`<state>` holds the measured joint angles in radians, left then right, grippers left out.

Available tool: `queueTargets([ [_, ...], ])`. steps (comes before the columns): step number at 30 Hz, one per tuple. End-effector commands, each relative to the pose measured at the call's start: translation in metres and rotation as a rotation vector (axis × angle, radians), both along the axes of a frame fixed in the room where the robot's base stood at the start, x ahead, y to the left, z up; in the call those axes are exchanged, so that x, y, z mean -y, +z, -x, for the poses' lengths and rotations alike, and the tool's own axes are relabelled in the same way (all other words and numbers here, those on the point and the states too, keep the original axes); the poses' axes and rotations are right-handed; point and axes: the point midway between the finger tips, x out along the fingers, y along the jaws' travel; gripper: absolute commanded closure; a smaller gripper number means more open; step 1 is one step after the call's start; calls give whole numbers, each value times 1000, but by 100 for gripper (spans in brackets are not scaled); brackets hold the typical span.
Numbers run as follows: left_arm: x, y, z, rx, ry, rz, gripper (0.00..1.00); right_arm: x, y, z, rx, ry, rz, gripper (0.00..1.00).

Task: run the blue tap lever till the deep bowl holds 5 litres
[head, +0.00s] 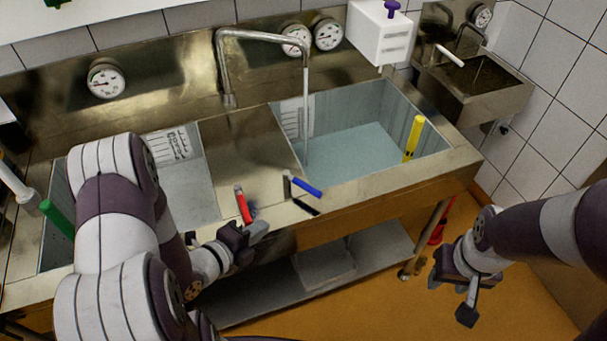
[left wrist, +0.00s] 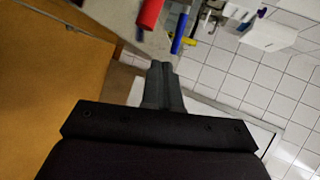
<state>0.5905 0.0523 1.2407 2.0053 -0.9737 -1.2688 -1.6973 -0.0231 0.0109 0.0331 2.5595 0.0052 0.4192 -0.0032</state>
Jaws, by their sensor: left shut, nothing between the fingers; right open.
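The blue tap lever (head: 305,188) sits on the front rim of the sink unit, angled to the right; it also shows in the left wrist view (left wrist: 179,34). The deep bowl (head: 365,150) at the right holds pale blue water. A stream falls into it from the curved spout (head: 262,36). A scale (head: 297,118) is on its back wall, too small to read. My left gripper (head: 262,229) is shut and empty, just in front of the red lever (head: 243,204) and apart from the blue one. My right gripper (head: 454,300) is open and empty, low at the right.
A yellow handle (head: 413,138) stands at the deep bowl's right end, a green one (head: 56,218) at the far left. Dials (head: 106,80) are on the back panel. A small basin (head: 475,82) and white dispenser (head: 381,32) are at the back right. A lower shelf (head: 290,280) lies beneath.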

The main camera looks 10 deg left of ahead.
Motion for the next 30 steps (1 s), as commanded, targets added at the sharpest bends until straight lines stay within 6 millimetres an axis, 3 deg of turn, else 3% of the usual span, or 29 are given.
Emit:
queueTargets([
  [5,7,-1,-5,21,-18,-5,100,0,3,0,-1,0,0,57],
  [18,43,-34,-81,20,-18,-4,100,0,11,0,-1,0,0,57],
  [24,54,-26,-108,21,-15,-5,100,0,23,0,0,0,0,57],
  [30,58,-26,-117,20,-12,-4,100,0,25,0,-1,0,0,57],
])
